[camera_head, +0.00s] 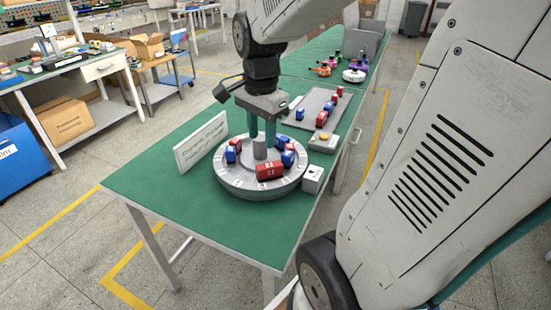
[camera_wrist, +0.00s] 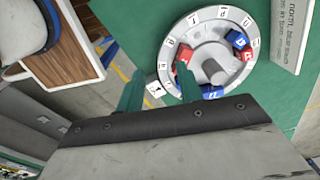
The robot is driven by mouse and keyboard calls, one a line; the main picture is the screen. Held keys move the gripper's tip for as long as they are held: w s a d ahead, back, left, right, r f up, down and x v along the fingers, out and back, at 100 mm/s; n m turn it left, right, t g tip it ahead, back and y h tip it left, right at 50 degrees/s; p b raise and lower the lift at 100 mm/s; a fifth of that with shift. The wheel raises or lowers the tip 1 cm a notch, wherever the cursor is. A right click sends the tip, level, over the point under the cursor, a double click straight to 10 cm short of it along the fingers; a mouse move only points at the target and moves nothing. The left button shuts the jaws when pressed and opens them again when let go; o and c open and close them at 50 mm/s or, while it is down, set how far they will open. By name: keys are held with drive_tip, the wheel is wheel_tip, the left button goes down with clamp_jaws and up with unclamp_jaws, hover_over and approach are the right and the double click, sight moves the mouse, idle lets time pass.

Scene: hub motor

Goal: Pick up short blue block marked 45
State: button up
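My gripper (camera_head: 262,138) hangs above the round grey hub motor (camera_head: 232,183), with its two teal fingers apart and nothing between them. The fingers also show apart in the wrist view (camera_wrist: 146,62), to the left of the hub's centre post. On the hub are a blue block at the left (camera_head: 231,154), and blue blocks at the right (camera_head: 288,158) and back right (camera_head: 281,142). The wrist view shows blue blocks (camera_wrist: 238,38) and (camera_wrist: 212,92) on the ring. I cannot read 45 on any block.
Red blocks (camera_head: 269,171) share the hub. A grey tray (camera_head: 313,100) behind holds a blue block (camera_head: 300,114) and several red ones. A white sign (camera_head: 201,141) stands left of the hub; small boxes (camera_head: 313,178) stand right. The green table's front left is clear.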

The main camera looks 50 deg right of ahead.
drive_tip(key=w+d+f+m, duration=0.3)
drive_tip(key=d+f+m, duration=0.1)
drive_tip(key=d+m, duration=0.4)
drive_tip(key=m, duration=0.7)
hover_over(289, 153)
drive_tip(key=shift+g, duration=0.3)
wheel_tip(289, 153, down, 5)
drive_tip(key=shift+a+f, duration=0.1)
drive_tip(key=shift+a, duration=0.05)
wheel_tip(289, 153, down, 7)
drive_tip(key=shift+f, duration=0.3)
drive_tip(key=c, duration=0.7)
